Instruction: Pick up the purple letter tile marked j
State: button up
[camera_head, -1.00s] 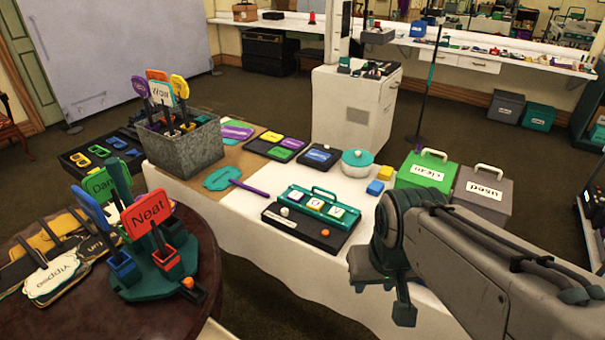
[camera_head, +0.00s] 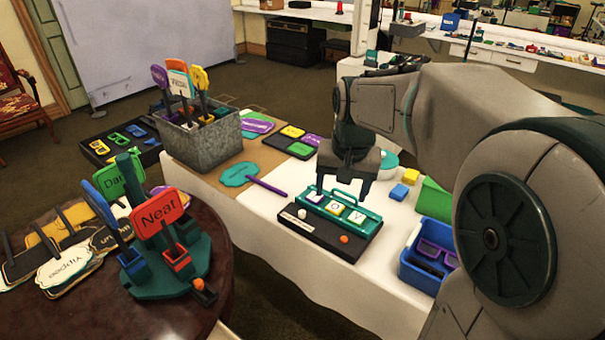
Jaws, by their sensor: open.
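A teal rack (camera_head: 372,222) on a black base holds a short row of letter tiles on the white table. The left tile (camera_head: 316,199) looks dark bluish or purple at its edges, the middle tile (camera_head: 335,208) yellow, and the right tile (camera_head: 356,216) blue. The letters are too small to read surely, so I cannot tell which is the j. My gripper (camera_head: 342,188) points down with its fingers apart, empty. In the picture it overlaps the back of the rack, seemingly above or behind it. Its exact height above the tiles is unclear.
An orange knob (camera_head: 344,239) sits on the black base. A blue bin (camera_head: 424,279) stands at the right, near yellow and blue blocks (camera_head: 410,176). A grey box of paddles (camera_head: 203,140) stands at the left. A round table (camera_head: 75,315) with signs is in front left.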

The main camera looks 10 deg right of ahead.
jog(key=w+f+m+g, duration=0.1)
jog(key=w+f+m, duration=0.15)
jog(key=w, duration=1.15)
jog(key=m+g, duration=0.1)
jog(key=m, duration=0.2)
send_over(312, 199)
jog(key=f, duration=1.7)
jog(key=shift+w+d, duration=0.2)
jog(key=shift+w, duration=0.1)
jog(key=shift+s+a+f, duration=0.1)
jog(key=shift+f, duration=1.3)
jog(key=shift+s+f, duration=0.1)
jog(key=shift+f, duration=1.3)
jog(key=shift+c, duration=0.3)
jog(key=c, duration=1)
